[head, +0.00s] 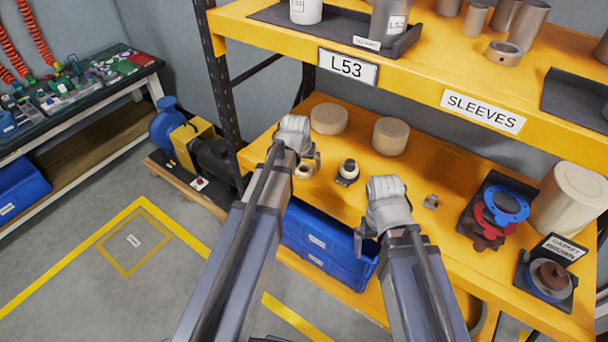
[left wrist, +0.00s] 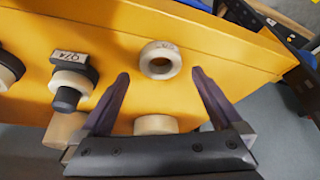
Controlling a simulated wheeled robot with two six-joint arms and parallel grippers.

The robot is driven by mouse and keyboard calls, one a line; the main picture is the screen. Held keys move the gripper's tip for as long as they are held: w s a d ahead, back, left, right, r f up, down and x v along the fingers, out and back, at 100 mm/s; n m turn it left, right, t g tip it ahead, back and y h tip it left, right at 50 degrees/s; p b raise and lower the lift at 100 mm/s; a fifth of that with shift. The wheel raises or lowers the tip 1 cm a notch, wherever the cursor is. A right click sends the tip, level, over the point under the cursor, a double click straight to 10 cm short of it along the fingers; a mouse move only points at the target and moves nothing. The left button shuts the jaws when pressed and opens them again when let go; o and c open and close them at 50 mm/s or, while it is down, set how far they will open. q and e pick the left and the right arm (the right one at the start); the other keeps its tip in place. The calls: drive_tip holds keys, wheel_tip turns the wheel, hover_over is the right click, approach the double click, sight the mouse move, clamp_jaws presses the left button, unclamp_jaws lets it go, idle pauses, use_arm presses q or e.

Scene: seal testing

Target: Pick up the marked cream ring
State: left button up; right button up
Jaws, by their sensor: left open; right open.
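A cream ring (head: 303,170) with dark marking on it lies on the yellow shelf (head: 330,195) near its front left edge. In the left wrist view the ring (left wrist: 160,60) lies flat, its hole facing up. My left gripper (head: 311,160) is open above the shelf at the ring and partly hides it in the head view. In the left wrist view the fingertips (left wrist: 160,76) are on either side of the ring's near part, with visible gaps. My right gripper (head: 366,238) is open and empty in front of the shelf's edge.
A light ring on a dark post with a label (left wrist: 72,75) stands beside the cream ring. Two beige cylinders (head: 329,118) (head: 391,135) stand behind. A blue bin (head: 318,243) sits below; coloured rings (head: 506,203) stand right. The upper shelf (head: 420,62) overhangs the back.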

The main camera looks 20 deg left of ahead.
sight(304, 171)
use_arm(q)
drive_tip(key=b+x, duration=0.2)
drive_tip(key=x, duration=0.1)
drive_tip(key=shift+s+f, duration=0.15)
drive_tip(key=shift+f, duration=0.05)
drive_tip(key=shift+r, duration=0.1)
drive_tip(key=c, duration=1.4)
